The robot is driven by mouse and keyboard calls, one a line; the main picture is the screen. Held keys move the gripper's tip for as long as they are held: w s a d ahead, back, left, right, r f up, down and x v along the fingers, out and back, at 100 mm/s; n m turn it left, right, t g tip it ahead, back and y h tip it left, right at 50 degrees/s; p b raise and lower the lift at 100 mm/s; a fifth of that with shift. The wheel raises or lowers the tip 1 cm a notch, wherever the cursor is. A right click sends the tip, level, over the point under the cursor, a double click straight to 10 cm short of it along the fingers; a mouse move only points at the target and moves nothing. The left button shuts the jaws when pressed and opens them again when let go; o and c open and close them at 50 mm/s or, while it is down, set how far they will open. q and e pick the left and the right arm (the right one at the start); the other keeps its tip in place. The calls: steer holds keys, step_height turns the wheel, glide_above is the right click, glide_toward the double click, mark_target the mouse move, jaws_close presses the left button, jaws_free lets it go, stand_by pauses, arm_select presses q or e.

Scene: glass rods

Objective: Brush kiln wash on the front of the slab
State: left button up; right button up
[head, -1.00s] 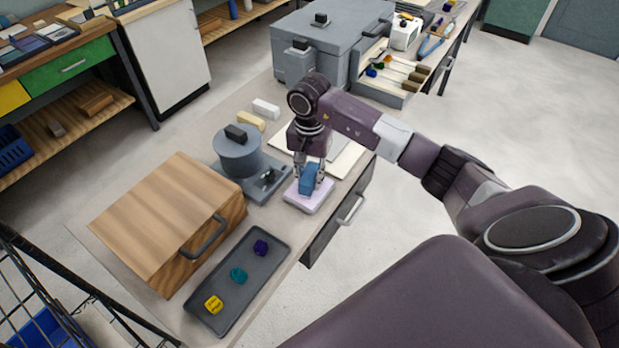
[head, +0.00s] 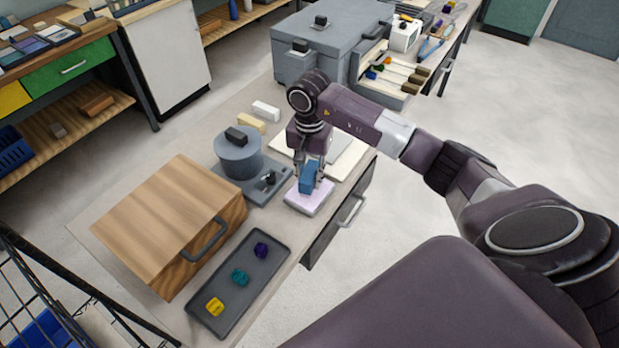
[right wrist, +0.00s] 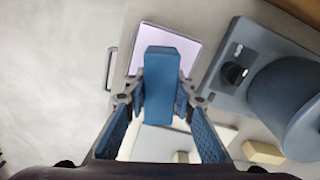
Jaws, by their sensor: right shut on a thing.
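My right gripper (head: 309,172) is shut on a blue block-shaped tool (head: 308,178), which also shows between the fingers in the right wrist view (right wrist: 160,85). The tool is upright over a pale lilac slab (head: 309,203) at the table's front edge. Its lower end is at the slab's top face; I cannot tell whether it touches. Much of the slab shows beyond the tool in the right wrist view (right wrist: 190,42). No bristles can be made out. My left gripper is not in the head view.
A grey round pot on a base (head: 237,158) stands left of the slab. A wooden box (head: 165,220) and a dark tray (head: 222,303) with small coloured pieces are nearer. Pale boards (head: 345,160) lie behind the slab. A grey kiln-like box (head: 325,45) stands farther back.

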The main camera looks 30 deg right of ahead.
mark_target(308, 172)
steer(key=shift+r+p, duration=1.1)
steer(key=shift+r, duration=1.55)
steer(key=shift+a+r, duration=0.1)
steer(key=shift+a, duration=0.1)
steer(key=s+a+r+n+b, duration=0.5)
steer(key=s+a+n, duration=0.5)
steer(key=s+a, duration=0.3)
steer(key=shift+s+r+n, duration=0.3)
steer(key=shift+s+r, duration=0.4)
steer(key=shift+s, duration=0.2)
steer(key=shift+w, duration=0.1)
